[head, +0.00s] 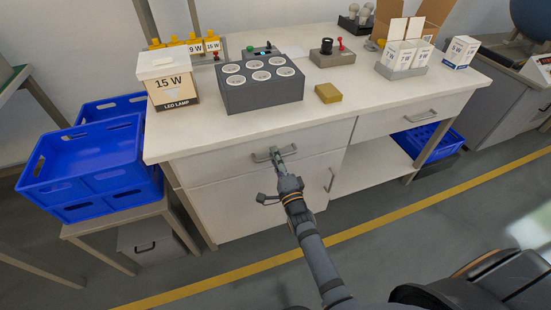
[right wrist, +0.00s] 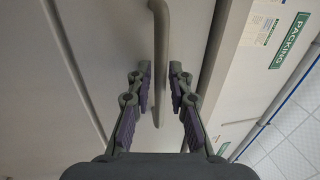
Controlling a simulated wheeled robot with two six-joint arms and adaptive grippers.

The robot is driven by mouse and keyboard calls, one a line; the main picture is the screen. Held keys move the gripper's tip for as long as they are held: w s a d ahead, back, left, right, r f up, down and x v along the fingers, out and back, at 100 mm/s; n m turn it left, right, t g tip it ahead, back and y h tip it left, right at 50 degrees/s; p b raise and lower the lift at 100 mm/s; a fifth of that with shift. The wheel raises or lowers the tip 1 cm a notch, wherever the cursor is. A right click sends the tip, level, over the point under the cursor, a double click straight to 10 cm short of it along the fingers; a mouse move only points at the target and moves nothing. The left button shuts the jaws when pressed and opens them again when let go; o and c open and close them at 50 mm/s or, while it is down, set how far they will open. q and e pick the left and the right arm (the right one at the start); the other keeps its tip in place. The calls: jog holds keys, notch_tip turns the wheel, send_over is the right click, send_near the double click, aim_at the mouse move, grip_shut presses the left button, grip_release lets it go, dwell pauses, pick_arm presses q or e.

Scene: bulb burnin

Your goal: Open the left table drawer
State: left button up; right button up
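The left table drawer (head: 222,164) is in the white workbench, below its front edge, and looks closed. Its grey bar handle (head: 259,157) also shows in the right wrist view (right wrist: 162,40), running lengthwise between my fingers. My right gripper (head: 275,156) is at this handle, with one finger on each side of the bar. My left gripper is not in view.
A lamp box (head: 170,88), a grey socket block (head: 262,88) and a yellow block (head: 328,93) stand on the bench (head: 215,132). A second drawer (head: 385,121) is at right. Blue crates (head: 85,165) stand at left. The floor in front is clear.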

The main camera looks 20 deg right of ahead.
jog(key=shift+w, duration=0.1)
grip_shut()
jog(key=shift+f, duration=0.1)
dwell(0.3)
